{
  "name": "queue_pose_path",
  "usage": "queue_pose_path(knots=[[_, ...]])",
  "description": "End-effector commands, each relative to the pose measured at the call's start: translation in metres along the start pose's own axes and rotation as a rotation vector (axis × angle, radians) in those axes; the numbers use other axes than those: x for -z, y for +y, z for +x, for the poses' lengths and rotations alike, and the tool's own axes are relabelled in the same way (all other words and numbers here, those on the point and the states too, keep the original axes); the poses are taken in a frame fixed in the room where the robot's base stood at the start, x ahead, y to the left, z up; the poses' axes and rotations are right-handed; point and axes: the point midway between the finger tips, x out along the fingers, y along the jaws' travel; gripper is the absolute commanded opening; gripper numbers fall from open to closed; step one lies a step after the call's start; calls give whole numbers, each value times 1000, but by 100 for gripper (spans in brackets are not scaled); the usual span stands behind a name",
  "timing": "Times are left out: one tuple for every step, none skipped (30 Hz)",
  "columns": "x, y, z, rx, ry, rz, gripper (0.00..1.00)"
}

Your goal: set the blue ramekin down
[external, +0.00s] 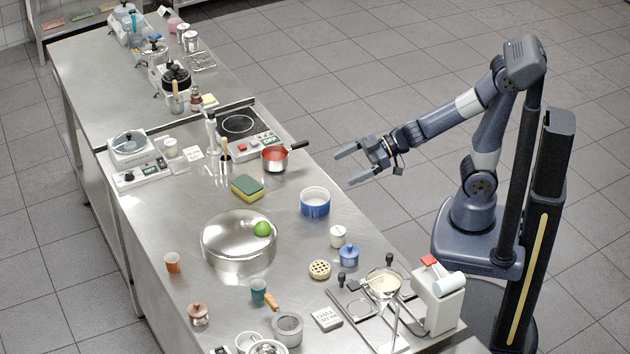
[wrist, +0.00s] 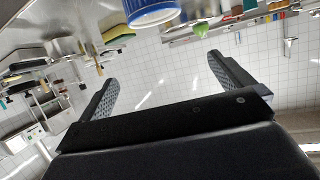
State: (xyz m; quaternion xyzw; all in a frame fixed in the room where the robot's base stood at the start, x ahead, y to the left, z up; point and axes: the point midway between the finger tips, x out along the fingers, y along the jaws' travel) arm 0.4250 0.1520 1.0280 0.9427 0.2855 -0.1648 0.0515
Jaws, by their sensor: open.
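The blue ramekin (external: 315,203), blue outside and white inside, stands upright on the steel worktop (external: 195,215) near its right edge. My gripper (external: 345,166) is open and empty, raised beyond the worktop's edge above and right of the ramekin, and apart from it. In the wrist view the ramekin (wrist: 150,12) shows at the top, cut off by the frame edge. The open fingers of my gripper (wrist: 158,78) have nothing between them.
A red saucepan (external: 275,158) and a green-yellow sponge (external: 247,188) are on the worktop behind the ramekin. A large steel bowl (external: 225,255) with a green lime (external: 262,229) is to its left. A white canister (external: 338,236) and a blue lidded pot (external: 348,256) stand in front.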

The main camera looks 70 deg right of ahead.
Motion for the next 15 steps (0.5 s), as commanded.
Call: queue_pose_path(knots=[[12,0,-4,2,6,-6,100],[17,0,-6,1,5,-6,100],[26,1,-9,-4,7,-6,100],[27,0,-10,0,3,-4,100],[30,0,-10,2,2,-4,100],[35,0,-12,2,2,-3,100],[38,0,-13,2,2,-3,100],[41,0,-15,1,2,-3,100],[46,0,-17,-1,3,-3,100],[49,0,-18,-1,2,-2,100],[50,0,-18,1,1,-1,100],[53,0,-19,2,1,-1,100],[55,0,-19,3,0,-1,100],[57,0,-20,3,1,-1,100],[60,0,-21,3,1,-2,100]])
